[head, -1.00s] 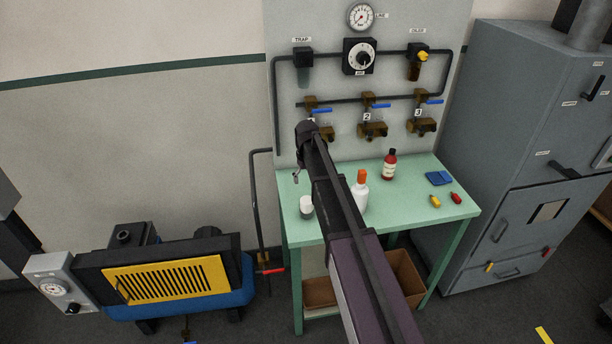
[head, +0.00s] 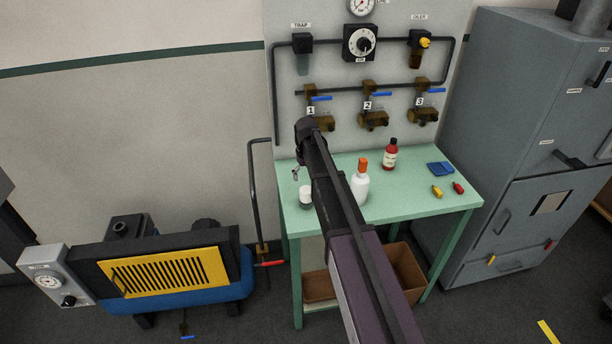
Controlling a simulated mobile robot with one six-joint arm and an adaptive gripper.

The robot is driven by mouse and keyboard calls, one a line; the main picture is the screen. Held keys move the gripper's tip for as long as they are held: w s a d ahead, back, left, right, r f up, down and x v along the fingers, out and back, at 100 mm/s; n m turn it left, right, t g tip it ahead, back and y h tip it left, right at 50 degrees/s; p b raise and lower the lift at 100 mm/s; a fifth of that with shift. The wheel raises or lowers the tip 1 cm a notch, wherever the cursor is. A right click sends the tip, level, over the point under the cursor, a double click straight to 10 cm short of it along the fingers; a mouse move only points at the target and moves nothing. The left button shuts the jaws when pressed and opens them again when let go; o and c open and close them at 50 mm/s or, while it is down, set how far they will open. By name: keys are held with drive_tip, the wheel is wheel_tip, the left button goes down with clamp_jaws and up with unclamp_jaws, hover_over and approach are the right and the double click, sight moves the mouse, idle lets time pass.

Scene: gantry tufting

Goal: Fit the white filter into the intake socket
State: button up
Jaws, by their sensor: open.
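The white filter, a small white cylinder (head: 305,197), stands upright near the left edge of the green bench (head: 425,206). My gripper (head: 296,173) is open, just above and behind the white cylinder in the picture; it looks empty and apart from it. Its fingers are small and partly hidden by my arm. A black round port (head: 121,234) sits on top of the compressor with the yellow grille (head: 170,275) at lower left; it looks like the intake socket, though I cannot tell for sure.
A white bottle with an orange cap (head: 360,186), a red bottle (head: 390,155), a blue folded cloth (head: 440,168) and small yellow and red pieces stand on the bench. A panel with valves rises behind. A bent pipe (head: 253,195) stands between bench and compressor.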

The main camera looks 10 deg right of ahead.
sight(306, 190)
drive_tip(key=shift+f+b, duration=4.7)
drive_tip(key=shift+f, duration=0.3)
drive_tip(key=c, duration=1.2)
drive_tip(key=shift+r+p, duration=1.6)
drive_tip(key=shift+s, duration=0.15)
